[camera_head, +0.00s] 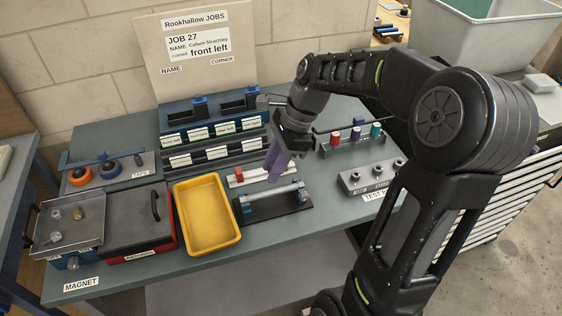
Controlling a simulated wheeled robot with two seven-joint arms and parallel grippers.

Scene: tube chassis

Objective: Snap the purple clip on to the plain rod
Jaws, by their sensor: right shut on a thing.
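My right gripper (285,147) reaches down from the upper right over the middle of the bench. It is shut on the purple clip (276,164), which points down and a little left from the fingers. A grey rod (270,195) without visible markings is held level between two end blocks on a dark base (272,211). The clip is just above and behind this rod in the picture; I cannot tell the exact gap. The fingers are partly hidden by the gripper body. My left gripper is not in view.
A yellow tray (207,247) stands left of the rod's base. A white strip with red parts (238,175) lies behind the rod. A rack with red, purple and teal pieces (350,142) and a grey test block (362,181) stand to the right. Labelled blue racks (212,122) are behind.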

